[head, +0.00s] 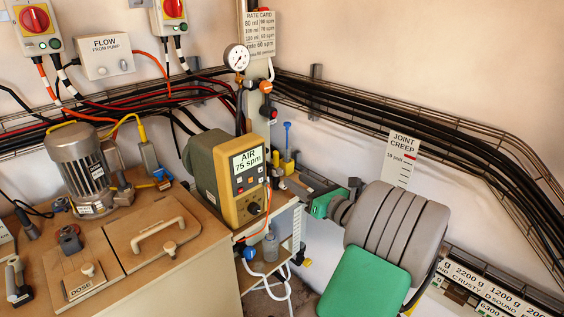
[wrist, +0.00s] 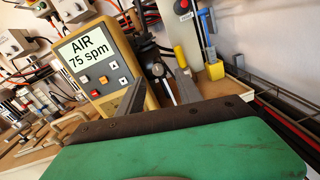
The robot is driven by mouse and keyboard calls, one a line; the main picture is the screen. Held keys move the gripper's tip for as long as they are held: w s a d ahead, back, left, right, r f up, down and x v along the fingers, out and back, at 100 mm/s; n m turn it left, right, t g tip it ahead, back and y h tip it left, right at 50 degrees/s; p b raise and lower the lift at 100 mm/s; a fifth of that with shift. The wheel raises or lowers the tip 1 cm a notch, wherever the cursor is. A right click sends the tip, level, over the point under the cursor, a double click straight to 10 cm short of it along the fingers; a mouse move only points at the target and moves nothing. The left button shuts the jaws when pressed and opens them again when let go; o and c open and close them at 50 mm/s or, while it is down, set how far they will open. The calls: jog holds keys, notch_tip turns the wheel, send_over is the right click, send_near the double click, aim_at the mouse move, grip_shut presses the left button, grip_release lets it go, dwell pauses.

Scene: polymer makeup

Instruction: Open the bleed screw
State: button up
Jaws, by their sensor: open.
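My gripper (wrist: 160,78) is open, its two grey fingers spread and pointing away from the wrist camera. In the head view my gripper (head: 300,184) is right of the yellow-and-green pump (head: 229,175), which reads AIR 75 spm. In the wrist view the pump (wrist: 97,62) stands left of the fingers. A small dark and metal fitting (wrist: 157,70) shows between the fingers, beyond or level with their tips; I cannot tell whether they touch it. I cannot tell for sure which part is the bleed screw. My arm and fingers hide part of this area in the head view.
A blue-topped yellow fitting (wrist: 208,50) stands close right of the fingers. A pressure gauge (head: 237,57) and red knob sit on the post behind. A clear bottle (head: 270,246) with tubing is below the pump. Cable trays (head: 400,118) run along the wall.

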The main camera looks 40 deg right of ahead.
aim_at(282, 174)
jog(key=w+p, duration=0.1)
jog(key=p, duration=0.1)
jog(key=w+p, duration=0.1)
jog(key=p, duration=0.2)
jog(key=w+p, duration=0.1)
jog(key=p, duration=0.2)
jog(key=shift+w+a+r, duration=0.15)
jog(key=shift+w+r, duration=0.05)
jog(key=shift+r, duration=0.1)
jog(key=shift+w+f, duration=0.25)
jog(key=shift+w, duration=0.45)
jog(key=shift+w+f, duration=0.2)
jog(key=shift+w, duration=0.45)
grip_shut()
